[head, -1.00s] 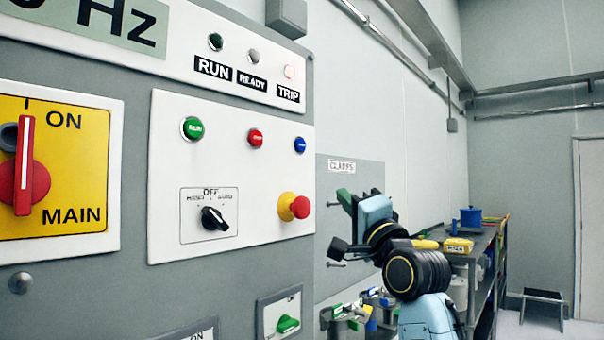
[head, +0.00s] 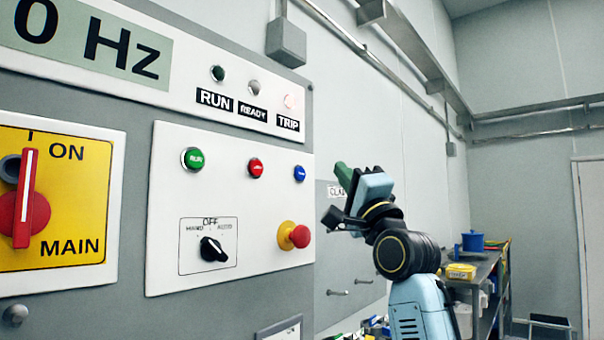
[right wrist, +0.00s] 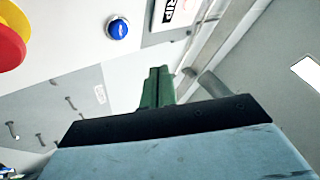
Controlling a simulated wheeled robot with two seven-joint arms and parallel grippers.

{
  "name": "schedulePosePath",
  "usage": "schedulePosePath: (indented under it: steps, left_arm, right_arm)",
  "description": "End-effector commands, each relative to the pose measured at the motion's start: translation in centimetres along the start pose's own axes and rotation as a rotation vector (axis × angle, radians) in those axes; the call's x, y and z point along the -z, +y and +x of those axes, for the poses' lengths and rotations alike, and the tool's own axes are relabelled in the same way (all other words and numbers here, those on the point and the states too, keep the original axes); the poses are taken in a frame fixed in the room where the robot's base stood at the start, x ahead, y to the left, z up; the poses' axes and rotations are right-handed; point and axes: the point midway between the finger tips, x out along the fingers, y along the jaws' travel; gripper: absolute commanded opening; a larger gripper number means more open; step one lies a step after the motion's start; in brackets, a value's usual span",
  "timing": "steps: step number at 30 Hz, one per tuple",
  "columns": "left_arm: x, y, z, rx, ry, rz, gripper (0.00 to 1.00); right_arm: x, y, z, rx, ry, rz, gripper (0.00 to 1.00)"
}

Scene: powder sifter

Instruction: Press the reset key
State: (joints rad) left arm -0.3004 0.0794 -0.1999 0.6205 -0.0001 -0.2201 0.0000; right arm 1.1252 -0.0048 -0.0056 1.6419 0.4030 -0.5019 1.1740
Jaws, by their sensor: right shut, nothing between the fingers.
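The blue reset key (head: 299,173) sits at the upper right of the white control plate, right of the red stop button (head: 256,167) and the green run button (head: 191,158). In the right wrist view the blue key (right wrist: 118,28) shows at the upper left, its lettering too small to read surely. My right gripper (head: 342,178) is shut and empty, with green fingertips, to the right of the key and apart from it. In the right wrist view its closed fingers (right wrist: 157,88) point up the picture. My left gripper is not in view.
A red mushroom button on a yellow collar (head: 293,236) juts out below the key. A black selector switch (head: 213,249) and the large red main switch (head: 28,205) are further left. A cart with a yellow box (head: 460,272) stands back right.

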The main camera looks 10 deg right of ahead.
Motion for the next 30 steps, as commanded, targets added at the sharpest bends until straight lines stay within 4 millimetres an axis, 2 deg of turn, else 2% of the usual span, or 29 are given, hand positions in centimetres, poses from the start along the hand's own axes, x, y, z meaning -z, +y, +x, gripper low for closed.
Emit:
schedulePosePath:
  steps: [7,12,30]
  left_arm:
    - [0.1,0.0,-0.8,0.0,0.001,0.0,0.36]
    - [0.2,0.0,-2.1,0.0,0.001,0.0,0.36]
    - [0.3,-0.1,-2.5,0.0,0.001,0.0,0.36]
  right_arm:
    - [-1.9,1.7,2.6,-0.001,-0.002,0.0,0.0]
    - [-2.7,2.5,4.0,0.0,-0.001,0.001,0.0]
    - [-3.3,3.2,4.5,0.0,0.0,0.0,0.0]
